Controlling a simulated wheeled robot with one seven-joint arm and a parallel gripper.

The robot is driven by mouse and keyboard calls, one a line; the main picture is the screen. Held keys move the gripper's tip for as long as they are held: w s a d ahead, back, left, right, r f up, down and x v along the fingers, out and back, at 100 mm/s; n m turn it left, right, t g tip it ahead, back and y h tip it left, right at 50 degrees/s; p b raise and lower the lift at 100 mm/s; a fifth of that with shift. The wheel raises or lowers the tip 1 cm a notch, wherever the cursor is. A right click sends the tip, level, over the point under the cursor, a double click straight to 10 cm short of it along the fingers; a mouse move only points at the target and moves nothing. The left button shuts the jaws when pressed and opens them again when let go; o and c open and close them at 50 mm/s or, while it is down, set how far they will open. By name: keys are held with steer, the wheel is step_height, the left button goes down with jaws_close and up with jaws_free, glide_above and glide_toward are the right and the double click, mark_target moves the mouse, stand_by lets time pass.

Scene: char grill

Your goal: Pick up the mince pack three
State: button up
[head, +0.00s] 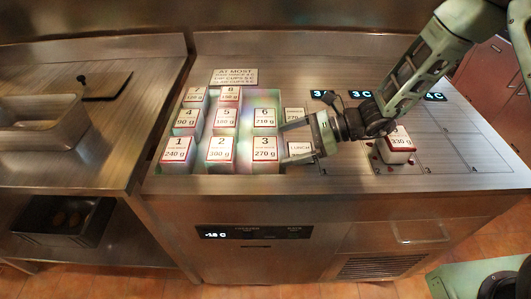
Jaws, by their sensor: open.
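Mince pack three (265,149) is a white block with a red-edged label reading 3 and 270 g. It stands at the front right of a group of numbered packs on the steel counter. My gripper (284,143) is open, to the right of packs three and six, with its fingers pointing left. The lower finger reaches close to the right side of pack three, and the upper finger reaches toward pack six (265,117). I cannot tell whether either finger touches a pack. My gripper partly hides the small labels to the right.
Pack two (220,149) stands just left of pack three, with pack one (177,149) beyond it. A 330 g pack (397,140) sits under my arm at the right. A sign (234,76) stands behind the packs. The counter's right front (470,172) is clear.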

mark_target(271, 148)
steer(key=x, duration=0.1)
steer(key=p+x, duration=0.2)
steer(key=x, duration=0.1)
steer(key=shift+s+a+r, duration=0.25)
steer(key=shift+r, duration=0.05)
steer(key=shift+a+f, duration=0.3)
steer(key=shift+a, duration=0.1)
steer(key=c, duration=1.1)
steer(key=shift+o, duration=0.2)
